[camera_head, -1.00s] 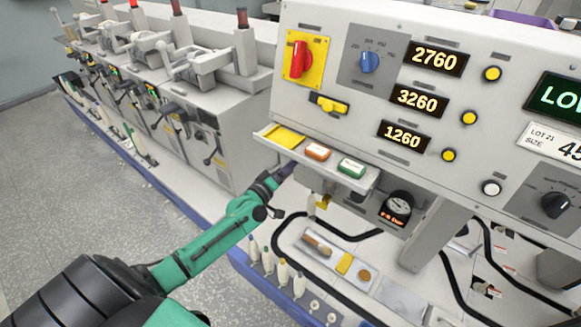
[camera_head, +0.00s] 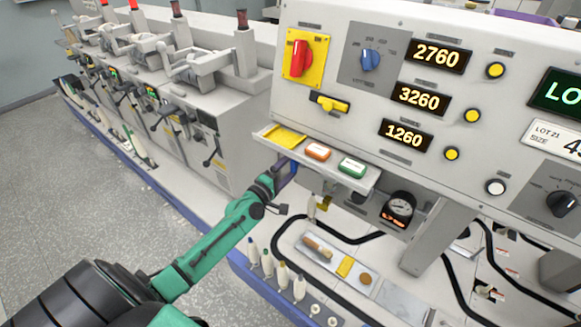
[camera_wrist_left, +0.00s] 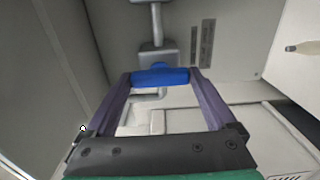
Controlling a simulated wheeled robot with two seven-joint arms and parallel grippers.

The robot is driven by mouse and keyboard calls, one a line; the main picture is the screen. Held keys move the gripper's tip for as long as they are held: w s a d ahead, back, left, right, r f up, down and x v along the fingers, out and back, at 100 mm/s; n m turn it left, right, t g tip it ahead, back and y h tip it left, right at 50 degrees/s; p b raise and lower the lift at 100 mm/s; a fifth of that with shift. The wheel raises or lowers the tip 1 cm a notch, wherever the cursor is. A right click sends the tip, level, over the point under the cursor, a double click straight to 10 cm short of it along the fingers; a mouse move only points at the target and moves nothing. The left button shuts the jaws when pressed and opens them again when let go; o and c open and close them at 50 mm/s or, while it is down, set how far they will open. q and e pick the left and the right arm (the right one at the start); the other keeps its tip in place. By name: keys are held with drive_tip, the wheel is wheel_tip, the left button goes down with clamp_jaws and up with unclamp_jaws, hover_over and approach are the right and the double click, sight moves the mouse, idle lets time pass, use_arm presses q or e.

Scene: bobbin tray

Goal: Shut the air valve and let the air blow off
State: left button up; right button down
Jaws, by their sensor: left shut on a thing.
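The air valve's blue handle (camera_wrist_left: 160,77) lies crosswise between the two purple fingers of my left gripper (camera_wrist_left: 162,78) in the left wrist view, with a finger at each end. A grey fitting and pipe (camera_wrist_left: 157,50) show behind it. In the head view my left gripper (camera_head: 287,172) is under the left end of the button shelf, and a bit of blue handle (camera_head: 293,166) shows there. The rest of the valve is hidden by the shelf and gripper. My right gripper is not in view.
The shelf (camera_head: 372,181) with orange and green buttons overhangs the gripper. The control panel (camera_head: 330,80) rises above, with a red switch (camera_head: 303,58). A tray (camera_head: 322,252) lies below. A row of machine heads (camera_head: 190,95) stands left; the floor (camera_head: 60,200) there is clear.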

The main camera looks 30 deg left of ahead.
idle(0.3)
use_arm(q)
drive_tip(key=o, duration=1.1)
drive_tip(key=shift+c, duration=0.2)
drive_tip(key=s+a+b, duration=0.2)
drive_tip(key=s+b, duration=0.1)
drive_tip(key=s, duration=1.1)
drive_tip(key=shift+s, duration=0.25)
drive_tip(key=shift+a+f, duration=0.1)
drive_tip(key=shift+f, duration=0.05)
